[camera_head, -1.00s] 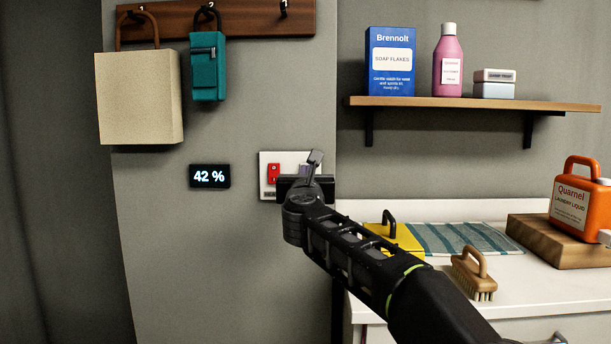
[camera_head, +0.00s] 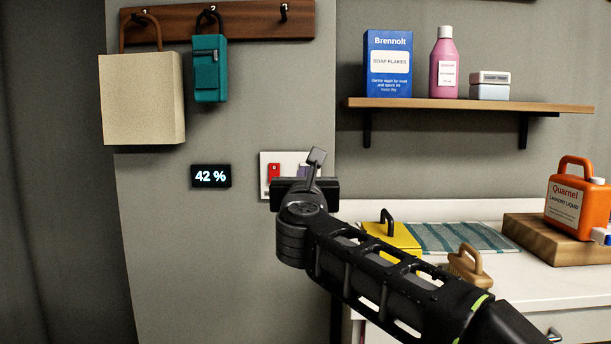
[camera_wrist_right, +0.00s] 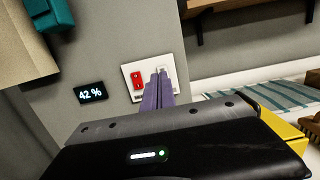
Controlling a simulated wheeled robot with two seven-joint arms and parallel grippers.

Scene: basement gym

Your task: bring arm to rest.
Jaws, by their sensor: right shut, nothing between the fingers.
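My right gripper (camera_head: 304,171) is in front of the white switch plate (camera_head: 264,157) on the grey wall. Its body hides much of the plate in the head view. In the right wrist view its purple fingers (camera_wrist_right: 159,84) are together, with nothing between them, and overlap the plate's lower right part. The plate carries a red switch (camera_wrist_right: 137,80) and a pale switch (camera_wrist_right: 162,71) partly behind the fingertips. The fingers look apart from the plate, but the exact gap is hard to tell. My left gripper is in neither view.
A display (camera_head: 211,176) reads 42 %. A beige bag (camera_head: 143,100) and teal case (camera_head: 209,70) hang above it. Below and right, a white counter (camera_head: 520,281) holds a yellow object (camera_head: 398,238), teal cloth (camera_head: 462,237), brush (camera_head: 468,266) and orange jug (camera_head: 575,205). A shelf (camera_head: 470,104) is above.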

